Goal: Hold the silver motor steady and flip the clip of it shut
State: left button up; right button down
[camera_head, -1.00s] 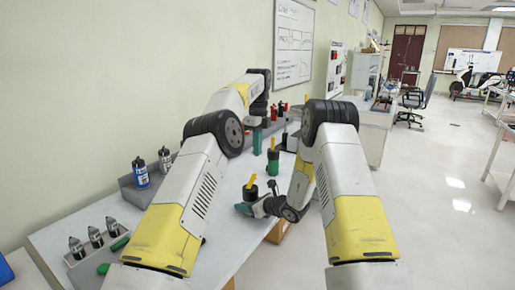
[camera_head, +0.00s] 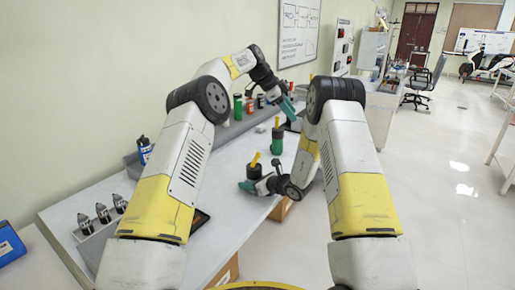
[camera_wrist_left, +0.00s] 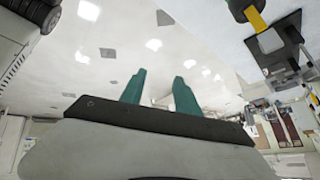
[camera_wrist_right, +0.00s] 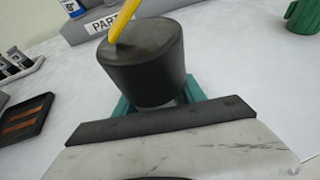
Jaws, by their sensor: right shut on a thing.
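The silver motor has a black cap (camera_wrist_right: 143,62) and a yellow clip (camera_wrist_right: 125,18) that stands up, tilted, from the cap. A little silver body shows below the cap in the right wrist view. In the head view the motor (camera_head: 254,172) is near the table's front edge. My right gripper (camera_head: 251,187) is shut around its body, with teal fingers on both sides. My left gripper (camera_head: 288,106) is farther back, above the table's far part, and apart from the motor. Its two fingers (camera_wrist_left: 159,78) stand apart and hold nothing.
A green motor (camera_head: 277,143) with a yellow clip stands behind the held one. Several small dark-tipped bottles (camera_head: 103,213) stand in a rack at the left. Red and green items (camera_head: 249,105) line the wall. A dark tray (camera_wrist_right: 24,122) lies on the table.

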pick_arm(q)
jog(key=w+d+r+n+t+h, duration=0.1)
jog(key=w+r+n+t+h, duration=0.2)
jog(key=r+n, duration=0.25)
jog(key=w+d+r+n+t+h, duration=0.2)
jog(key=w+r+n+h, duration=0.1)
jog(key=r+n, duration=0.3)
jog(key=w+a+r+n+t+y, duration=0.5)
jog(key=a+n+t, duration=0.4)
jog(key=n, duration=0.8)
jog(key=n+g+y, duration=0.6)
jog(key=n+g, duration=0.6)
jog(key=n, duration=0.9)
send_near(258, 153)
jog(key=x, duration=0.8)
jog(key=shift+d+f, duration=0.1)
jog(key=shift+f, duration=0.2)
